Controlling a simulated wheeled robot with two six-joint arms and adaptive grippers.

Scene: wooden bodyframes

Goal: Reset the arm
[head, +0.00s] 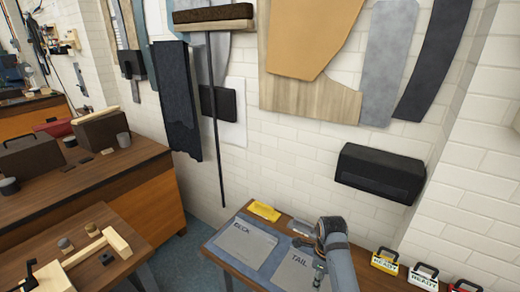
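My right arm (338,258) rises from the bottom edge over the right part of a small work table (215,243). Its wrist bends over near the panel marked "TAIL". My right gripper (318,279) hangs small and dark beside the arm, over or near that panel. Its fingers are too small to tell whether they are open or shut, and I see nothing clearly held in it. My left arm and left gripper are not in view.
The table bears a blue-grey mat with a second grey panel (243,244) and a yellow item (264,211). Several "READY" tags, one yellow (385,262), line its right side. A black box (379,174) juts from the brick wall above. Wooden benches (150,200) stand left.

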